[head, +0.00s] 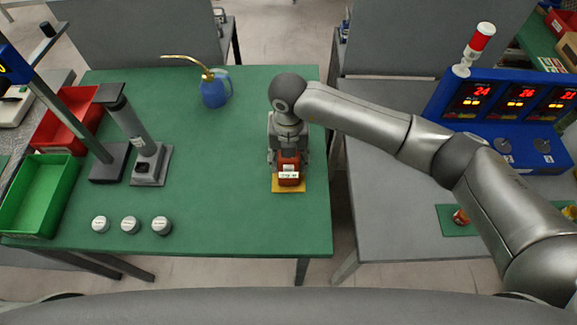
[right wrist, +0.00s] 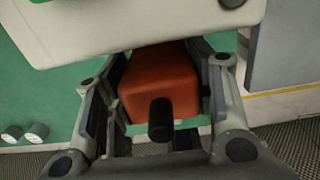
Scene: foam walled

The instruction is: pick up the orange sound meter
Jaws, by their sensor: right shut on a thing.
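The orange sound meter (head: 289,178) stands at the right side of the green table, over a yellow pad (head: 289,188). My right gripper (head: 288,157) comes down on it from above and is shut on it. In the right wrist view, the orange body (right wrist: 160,85) sits between the two fingers of my right gripper (right wrist: 158,110), with a dark knob-like part on it facing the camera. I cannot tell whether the meter is lifted off the pad. My left gripper is not in view.
A blue oil can (head: 214,92) with a brass spout stands behind. Several small white-lidded jars (head: 130,225), a grey stand (head: 150,165), a green bin (head: 38,195) and a red bin (head: 68,118) are on the left. The table's middle (head: 215,190) is clear.

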